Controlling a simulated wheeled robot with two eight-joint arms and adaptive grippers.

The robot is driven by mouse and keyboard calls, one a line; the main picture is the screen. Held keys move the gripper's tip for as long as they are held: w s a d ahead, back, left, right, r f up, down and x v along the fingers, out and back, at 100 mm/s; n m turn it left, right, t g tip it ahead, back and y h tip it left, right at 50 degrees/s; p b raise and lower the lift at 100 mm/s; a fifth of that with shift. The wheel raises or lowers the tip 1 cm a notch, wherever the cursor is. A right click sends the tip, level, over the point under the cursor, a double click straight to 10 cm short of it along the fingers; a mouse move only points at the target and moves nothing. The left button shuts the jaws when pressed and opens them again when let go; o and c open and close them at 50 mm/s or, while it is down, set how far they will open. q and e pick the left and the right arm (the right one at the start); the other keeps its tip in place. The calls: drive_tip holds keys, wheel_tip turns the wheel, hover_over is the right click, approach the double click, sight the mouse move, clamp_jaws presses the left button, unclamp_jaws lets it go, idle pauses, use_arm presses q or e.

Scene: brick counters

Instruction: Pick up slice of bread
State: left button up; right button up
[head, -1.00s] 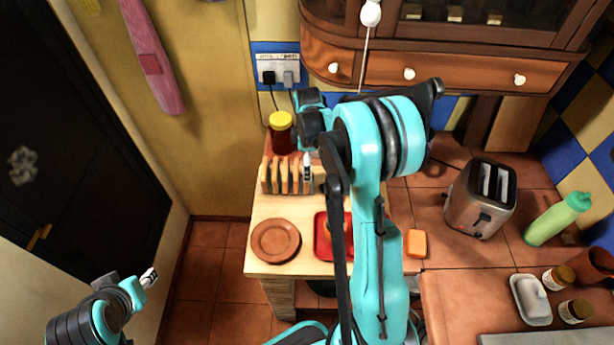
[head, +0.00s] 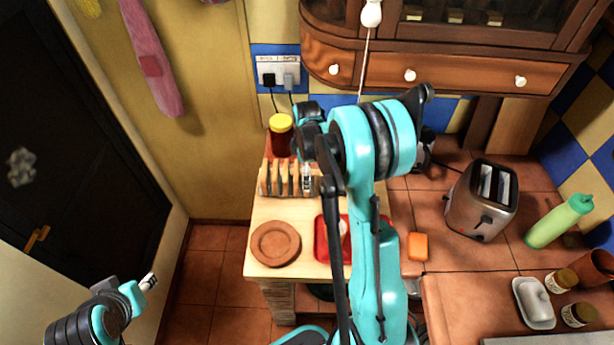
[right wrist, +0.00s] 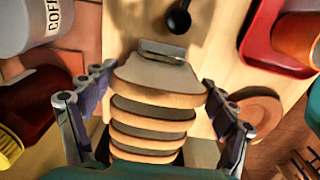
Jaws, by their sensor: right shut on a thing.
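Several brown-crusted slices of bread stand upright in a row in a rack on the wooden counter; in the head view a slice (head: 283,180) shows left of my right gripper (head: 307,182). In the right wrist view, the fingers of my right gripper (right wrist: 158,82) are on both sides of the end slice of bread (right wrist: 158,76), shut on it. The slice is still in line with the others. My arm hides part of the rack in the head view. My left gripper (head: 149,281) is at the lower left, away from the counter; its opening is too small to judge.
A round brown plate (head: 275,243) and a red tray (head: 321,238) lie in front of the rack. A yellow-lidded jar (head: 281,136) stands behind it. A white coffee container (right wrist: 42,24) is near the gripper. A toaster (head: 481,202) stands on the right-hand counter.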

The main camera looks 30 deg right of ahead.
drive_tip(key=shift+r, duration=0.1)
wheel_tip(320, 180, up, 4)
drive_tip(key=shift+r+p, duration=0.2)
drive_tip(key=shift+p, duration=0.45)
drive_tip(key=s+d+r+p, duration=0.25)
drive_tip(key=s+r, duration=0.45)
drive_tip(key=s, duration=0.4)
drive_tip(key=s+d+r+m+p, duration=0.1)
drive_tip(key=s+d+r+p, duration=0.15)
drive_tip(key=d, duration=0.55)
drive_tip(key=s+d+r+m+p, duration=0.1)
drive_tip(key=s+d+r+p, duration=0.15)
drive_tip(key=d, duration=0.45)
drive_tip(key=s+d+r+m+p, duration=0.1)
drive_tip(key=d+r+p, duration=0.15)
drive_tip(key=d, duration=0.55)
drive_tip(key=s+d+r+p, duration=0.2)
drive_tip(key=s+d+p, duration=0.3)
drive_tip(key=s+d, duration=0.4)
drive_tip(key=m+b, duration=0.2)
drive_tip(key=b, duration=0.1)
hover_over(490, 174)
drive_tip(key=s+a, duration=0.1)
drive_tip(key=a, duration=0.4)
drive_tip(key=shift+f, duration=4.75)
drive_tip(key=shift+d+f+b, duration=0.15)
drive_tip(key=shift+f+b, duration=0.6)
drive_tip(key=shift+f, duration=0.15)
